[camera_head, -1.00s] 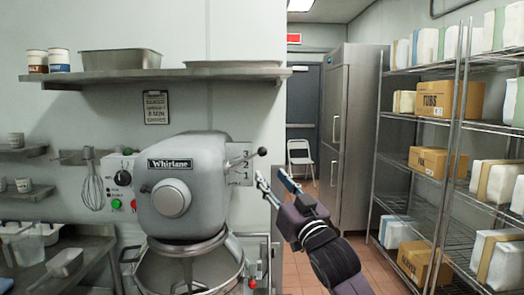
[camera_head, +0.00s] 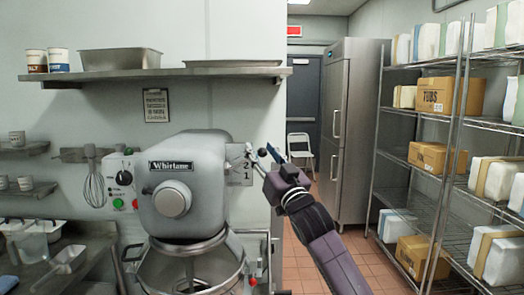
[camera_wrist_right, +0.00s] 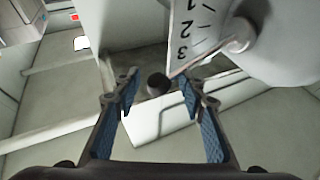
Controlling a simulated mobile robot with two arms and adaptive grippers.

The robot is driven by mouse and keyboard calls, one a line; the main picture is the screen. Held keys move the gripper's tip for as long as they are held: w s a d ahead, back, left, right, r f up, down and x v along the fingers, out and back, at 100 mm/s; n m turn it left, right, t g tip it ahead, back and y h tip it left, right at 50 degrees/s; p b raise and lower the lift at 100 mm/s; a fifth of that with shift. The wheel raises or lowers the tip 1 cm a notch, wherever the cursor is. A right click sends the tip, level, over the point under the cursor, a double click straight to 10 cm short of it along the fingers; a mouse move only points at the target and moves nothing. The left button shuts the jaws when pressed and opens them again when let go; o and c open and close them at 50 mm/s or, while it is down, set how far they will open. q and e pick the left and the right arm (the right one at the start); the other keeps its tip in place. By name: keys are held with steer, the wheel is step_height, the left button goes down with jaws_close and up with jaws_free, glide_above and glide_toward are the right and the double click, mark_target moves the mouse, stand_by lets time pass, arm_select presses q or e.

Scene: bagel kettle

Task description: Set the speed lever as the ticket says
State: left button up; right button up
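The grey mixer (camera_head: 190,190) marked Whirlane stands against the wall. Its speed lever has a dark ball knob (camera_head: 262,152), which also shows in the right wrist view (camera_wrist_right: 158,83). The number plate (camera_wrist_right: 198,30) beside the lever shows 2 and 3 clearly in that view. My right gripper (camera_head: 263,153) is at the lever's end. Its blue-padded fingers are spread, with the knob between and beyond the fingertips in the wrist view (camera_wrist_right: 157,88); I see no grip on it. The ticket (camera_head: 156,105) hangs on the wall; its writing is too small to read. My left gripper is not in view.
A shelf (camera_head: 160,74) with pans and tubs runs above the mixer. The mixer's bowl (camera_head: 190,270) is below its head. At right stand a steel fridge (camera_head: 345,130) and wire racks (camera_head: 430,195) with boxes.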

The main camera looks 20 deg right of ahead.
jaws_close()
steer(key=shift+f, duration=0.2)
stand_by(0.3)
steer(key=shift+f+b, duration=0.25)
steer(key=shift+b, duration=0.15)
steer(key=shift+s+d+f+m+t+h+b, duration=0.1)
steer(key=shift+d+f+m+t+h+b, duration=0.15)
steer(key=shift+f+m+h+b, duration=0.8)
steer(key=shift+s+d+f+m+t+h+b, duration=0.1)
steer(key=shift+f+m+t+h+b, duration=0.45)
steer(key=shift+m, duration=0.95)
steer(key=shift+d+f+m+t+h+b, duration=0.15)
steer(key=shift+f+m+h+b, duration=0.3)
steer(key=shift+m+h+b, duration=0.6)
steer(key=shift+y, duration=0.25)
